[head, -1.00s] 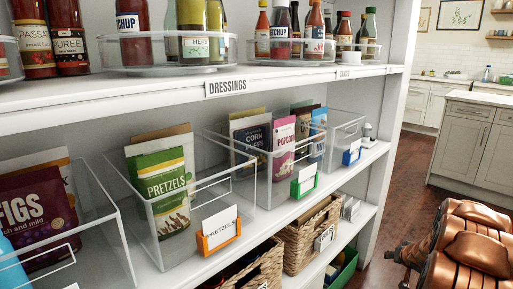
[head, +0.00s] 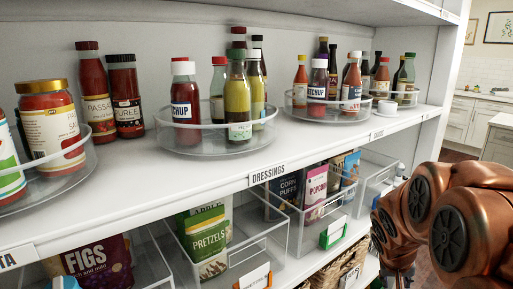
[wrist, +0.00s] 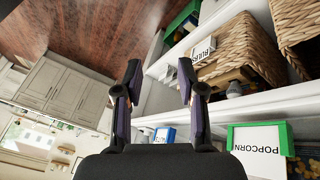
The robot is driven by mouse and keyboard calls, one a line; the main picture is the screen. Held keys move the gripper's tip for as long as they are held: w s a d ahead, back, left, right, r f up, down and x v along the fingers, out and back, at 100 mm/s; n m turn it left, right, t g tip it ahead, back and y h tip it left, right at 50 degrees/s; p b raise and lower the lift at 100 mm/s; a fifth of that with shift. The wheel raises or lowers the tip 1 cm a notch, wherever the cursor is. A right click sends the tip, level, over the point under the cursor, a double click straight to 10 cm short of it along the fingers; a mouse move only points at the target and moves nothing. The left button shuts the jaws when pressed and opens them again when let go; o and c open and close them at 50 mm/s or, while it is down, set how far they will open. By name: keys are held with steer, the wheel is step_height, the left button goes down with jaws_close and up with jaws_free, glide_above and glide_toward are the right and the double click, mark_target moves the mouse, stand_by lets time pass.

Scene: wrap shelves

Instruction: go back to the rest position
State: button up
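My gripper (wrist: 159,78) shows in the wrist view with its two dark fingers apart and nothing between them. It hangs in front of the shelf edge, with the floor (wrist: 90,30) and the shelves seen beyond it. In the head view, my copper arm links are at the lower right, beside the shelf's right end. The gripper itself is not visible in the head view.
The upper shelf (head: 330,140) holds clear round trays of bottles, such as the dressings tray (head: 205,147). Below are clear bins with a pretzels bag (head: 208,245) and a popcorn bag (head: 315,190). A wicker basket (wrist: 235,55) and green popcorn tag holder (wrist: 283,138) are near my gripper.

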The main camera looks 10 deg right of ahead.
steer(key=s+a+r+n+g+y+p, duration=0.2)
steer(key=s+a+r+p, duration=0.2)
steer(key=s+a, duration=0.7)
steer(key=s+a+r+n+g+y+p, duration=0.2)
steer(key=s+a+r+p, duration=0.3)
steer(key=s+a+r, duration=0.3)
steer(key=s+a+n, duration=0.1)
steer(key=s+a, duration=0.3)
steer(key=shift+s+a+r+y, duration=0.15)
steer(key=shift+a+y, duration=0.05)
steer(key=shift+y, duration=0.1)
steer(key=shift+a, duration=0.1)
